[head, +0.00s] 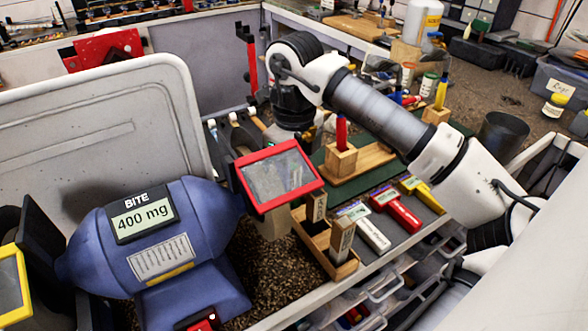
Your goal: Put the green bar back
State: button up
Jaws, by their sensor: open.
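My gripper (289,126) points down at the back of the bench, left of the green mat. Its fingertips are small and partly lost among the items behind the red-framed panel; I see nothing held between them. I cannot make out a green bar with certainty.
A blue machine (160,250) reading "400 mg" fills the left front. Its red-framed panel (280,174) stands close to the tray. White (367,229), red (397,210) and yellow (424,193) labelled tools lie right of the tray. A wooden stand (341,160) holds a red-handled tool.

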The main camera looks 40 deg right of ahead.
notch_tip(320, 180, up, 11)
jog(key=b, duration=0.1)
jog(key=shift+r, duration=0.2)
jog(key=shift+s, duration=0.15)
dwell(1.4)
